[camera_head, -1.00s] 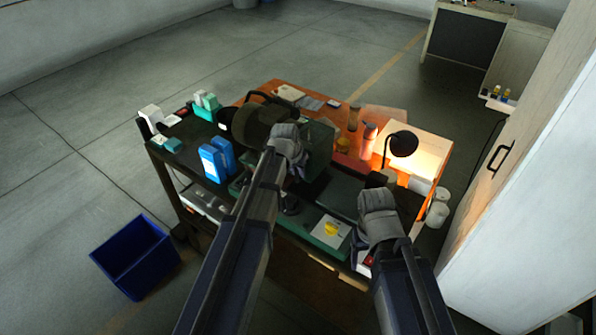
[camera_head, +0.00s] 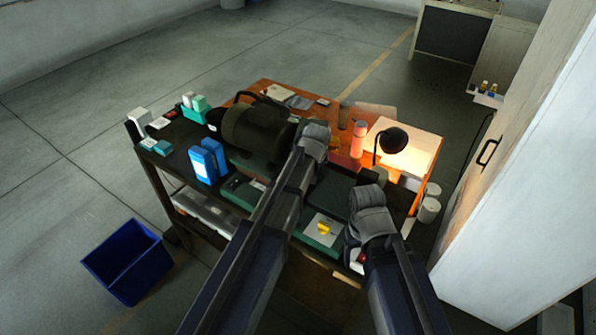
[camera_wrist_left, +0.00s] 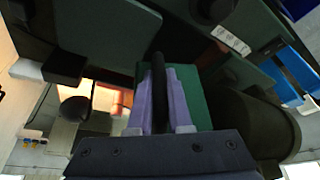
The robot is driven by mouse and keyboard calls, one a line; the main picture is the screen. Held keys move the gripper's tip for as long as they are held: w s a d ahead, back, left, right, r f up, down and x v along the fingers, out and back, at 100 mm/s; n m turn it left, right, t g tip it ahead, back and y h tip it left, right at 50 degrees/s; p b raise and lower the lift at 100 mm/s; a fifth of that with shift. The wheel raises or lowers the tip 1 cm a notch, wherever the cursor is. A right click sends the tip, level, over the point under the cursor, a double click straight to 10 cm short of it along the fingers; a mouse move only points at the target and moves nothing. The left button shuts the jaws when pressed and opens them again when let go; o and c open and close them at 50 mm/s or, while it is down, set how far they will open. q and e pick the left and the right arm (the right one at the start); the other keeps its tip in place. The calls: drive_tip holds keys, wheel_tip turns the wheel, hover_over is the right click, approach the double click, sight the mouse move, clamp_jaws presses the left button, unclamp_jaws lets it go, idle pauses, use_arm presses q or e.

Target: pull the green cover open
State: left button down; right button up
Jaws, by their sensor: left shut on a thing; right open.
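The green cover (camera_wrist_left: 197,100) shows in the left wrist view as a green panel behind a black bar handle (camera_wrist_left: 159,85). My left gripper (camera_wrist_left: 161,102) is shut around this handle, one purple finger on each side. In the head view my left gripper (camera_head: 313,138) is over the workbench, just right of a dark rounded machine (camera_head: 256,130). There my wrist and arm hide the handle and most of the cover. My right gripper (camera_head: 370,205) is open and empty over the bench's front right part, apart from the cover.
A lit desk lamp (camera_head: 393,140) and an orange-pink bottle (camera_head: 358,138) stand right of my left gripper. Blue boxes (camera_head: 204,163) stand on the bench's left. A blue bin (camera_head: 127,262) is on the floor. A tall white cabinet (camera_head: 520,180) borders the right side.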

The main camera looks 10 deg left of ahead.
use_arm(q)
drive_tip(key=w+d+n+g+y, duration=0.1)
drive_tip(key=w+d+n, duration=0.4)
drive_tip(key=w, duration=0.3)
drive_tip(key=w+d+n+g+y, duration=0.1)
drive_tip(key=w+d+n+y, duration=0.1)
drive_tip(key=w+d+n, duration=0.3)
drive_tip(key=shift+w+d+g, duration=0.3)
drive_tip(key=shift+w+d, duration=0.2)
drive_tip(key=shift+w, duration=1.65)
drive_tip(key=c, duration=0.8)
unclamp_jaws()
drive_tip(key=shift+c, duration=0.2)
drive_tip(key=shift+r, duration=0.1)
